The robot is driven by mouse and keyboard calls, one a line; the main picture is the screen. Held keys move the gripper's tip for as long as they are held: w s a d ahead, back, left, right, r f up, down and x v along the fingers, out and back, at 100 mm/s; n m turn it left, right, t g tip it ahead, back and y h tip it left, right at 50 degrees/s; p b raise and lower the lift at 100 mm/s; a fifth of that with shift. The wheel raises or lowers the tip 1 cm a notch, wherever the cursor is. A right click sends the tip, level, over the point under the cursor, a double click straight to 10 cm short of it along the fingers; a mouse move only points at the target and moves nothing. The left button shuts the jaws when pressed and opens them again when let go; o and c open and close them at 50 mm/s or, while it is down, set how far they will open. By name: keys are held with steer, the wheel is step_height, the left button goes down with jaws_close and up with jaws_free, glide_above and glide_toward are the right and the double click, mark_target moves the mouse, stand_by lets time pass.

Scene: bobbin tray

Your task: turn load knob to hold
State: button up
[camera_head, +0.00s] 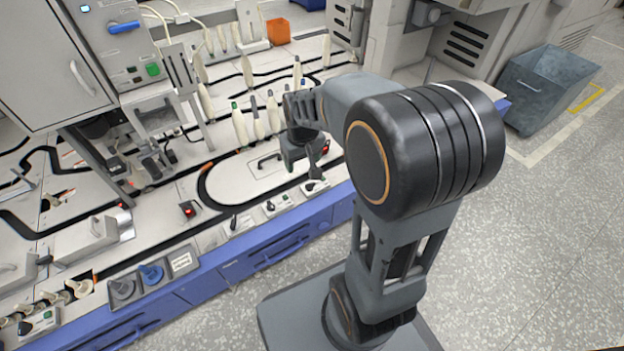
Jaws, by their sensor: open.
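Several small black knobs sit on white plates along the machine's front edge: a left one (233,223), a middle one (270,206) and a right one (311,187). Their labels are too small to read, so I cannot tell which is the load knob or its setting. A grey knob (122,288) and a blue knob (152,274) sit on dark plates at the lower left.
White bobbins (240,127) stand upright behind my gripper. An orange bin (278,31) is at the back. A control cabinet (45,60) rises at the left. A grey cart (545,85) stands at the right; the speckled floor (560,240) is free there.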

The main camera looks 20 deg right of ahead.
steer(key=w+d+f+p, duration=0.1)
steer(key=w+d+f, duration=0.2)
steer(key=w+f, duration=0.15)
steer(key=g+p, duration=0.1)
steer(key=g, duration=0.1)
glide_above(310, 184)
step_height(310, 184, down, 6)
steer(key=shift+n, duration=0.3)
step_height(310, 184, down, 15)
steer(key=b, duration=0.5)
steer(key=shift+f, duration=0.1)
steer(key=c, duration=0.9)
